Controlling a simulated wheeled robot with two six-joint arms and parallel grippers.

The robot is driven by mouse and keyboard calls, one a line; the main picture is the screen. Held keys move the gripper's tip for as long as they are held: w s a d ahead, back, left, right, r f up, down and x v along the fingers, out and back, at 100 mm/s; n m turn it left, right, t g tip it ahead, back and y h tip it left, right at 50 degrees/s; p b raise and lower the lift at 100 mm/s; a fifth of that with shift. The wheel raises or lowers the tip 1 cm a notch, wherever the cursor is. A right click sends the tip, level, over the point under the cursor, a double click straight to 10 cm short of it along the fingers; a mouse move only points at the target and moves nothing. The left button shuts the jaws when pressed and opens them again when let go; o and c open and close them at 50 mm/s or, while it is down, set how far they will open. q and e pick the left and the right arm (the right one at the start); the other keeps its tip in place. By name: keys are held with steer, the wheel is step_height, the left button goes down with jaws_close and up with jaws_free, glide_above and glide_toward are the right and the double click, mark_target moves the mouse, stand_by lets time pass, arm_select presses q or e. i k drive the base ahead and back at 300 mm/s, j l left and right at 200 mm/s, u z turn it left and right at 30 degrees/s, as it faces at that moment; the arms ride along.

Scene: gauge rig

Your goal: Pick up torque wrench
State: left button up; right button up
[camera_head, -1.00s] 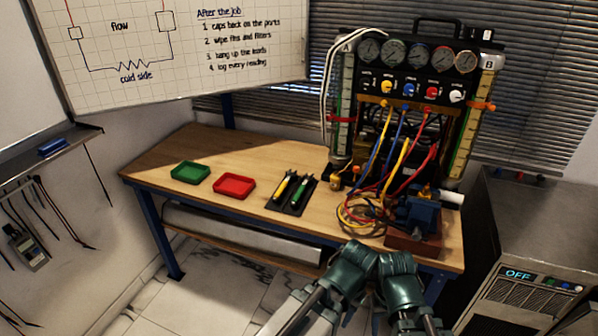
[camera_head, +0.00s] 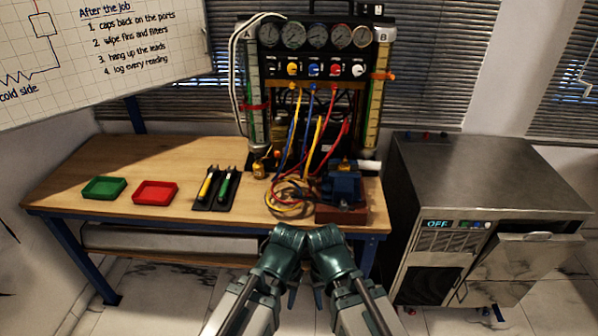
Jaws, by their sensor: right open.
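Two slim tools lie side by side on a black mat (camera_head: 213,207) on the bench: one with a yellow handle (camera_head: 207,185) and one with a green handle (camera_head: 225,187). I cannot tell which, if either, is the torque wrench. My two teal-jointed arms come up from the bottom, close together, in front of the bench's front edge. My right gripper (camera_head: 318,295) is open, small and dark below its arm joint, apart from the tools. My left gripper (camera_head: 291,297) is largely hidden, and its jaws cannot be made out.
The wooden bench (camera_head: 80,165) holds a green tray (camera_head: 104,188), a red tray (camera_head: 155,193), a gauge rig (camera_head: 315,70) with coloured hoses and a blue vise-like device (camera_head: 340,186). A metal cabinet (camera_head: 480,180) reading OFF stands right. Bare wood surrounds the trays.

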mark_target(212, 171)
steer(key=i+l, duration=0.5)
steer(key=i, duration=0.25)
steer(key=u, duration=1.15)
